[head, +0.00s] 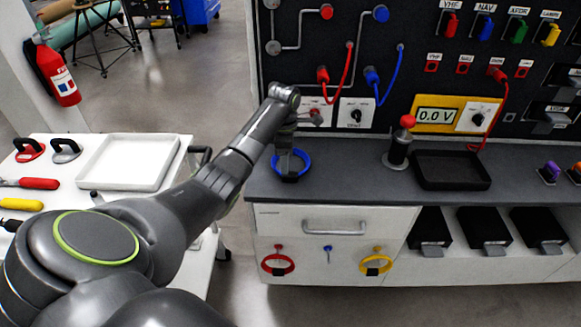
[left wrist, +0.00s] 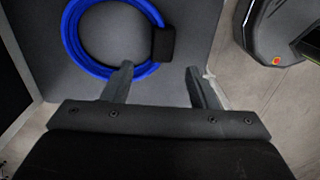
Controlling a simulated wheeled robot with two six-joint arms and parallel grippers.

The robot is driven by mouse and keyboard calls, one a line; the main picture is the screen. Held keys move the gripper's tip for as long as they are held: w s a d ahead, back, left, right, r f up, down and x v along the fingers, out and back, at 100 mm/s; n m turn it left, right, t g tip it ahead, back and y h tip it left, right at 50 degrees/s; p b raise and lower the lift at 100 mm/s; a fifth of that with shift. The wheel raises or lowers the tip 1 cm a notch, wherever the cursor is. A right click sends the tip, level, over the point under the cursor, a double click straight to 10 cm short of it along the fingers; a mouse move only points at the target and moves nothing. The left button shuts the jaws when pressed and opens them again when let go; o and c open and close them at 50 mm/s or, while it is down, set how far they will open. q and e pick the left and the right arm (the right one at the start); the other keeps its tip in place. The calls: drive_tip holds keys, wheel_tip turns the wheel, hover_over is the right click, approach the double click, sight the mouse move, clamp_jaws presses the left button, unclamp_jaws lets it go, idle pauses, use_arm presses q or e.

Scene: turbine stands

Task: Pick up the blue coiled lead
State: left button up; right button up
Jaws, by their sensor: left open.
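The blue coiled lead (head: 306,168) lies on the left end of the grey worktop. It also shows as a blue ring (left wrist: 72,40) with a black strap (left wrist: 163,44) in the left wrist view. My left gripper (head: 284,152) points down over the coil, at its far side in the head view. In the left wrist view its two fingers (left wrist: 158,80) are apart with nothing between them, and the strap sits just beyond the gap. I cannot tell how high the fingertips are above the worktop. My right gripper is not in view.
A red-knobbed lever (head: 398,150) and a black tray (head: 452,170) stand to the right on the worktop. The upright dark panel (head: 300,75) with hanging red and blue leads rises behind. A white cart with a tray (head: 130,162) stands at left. The worktop's left edge is close.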

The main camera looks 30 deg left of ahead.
sight(289, 174)
use_arm(q)
drive_tip(key=f, duration=0.2)
drive_tip(key=d+f, duration=0.1)
drive_tip(key=f, duration=0.1)
drive_tip(key=shift+w+f, duration=0.1)
drive_tip(key=shift+f, duration=0.55)
clamp_jaws()
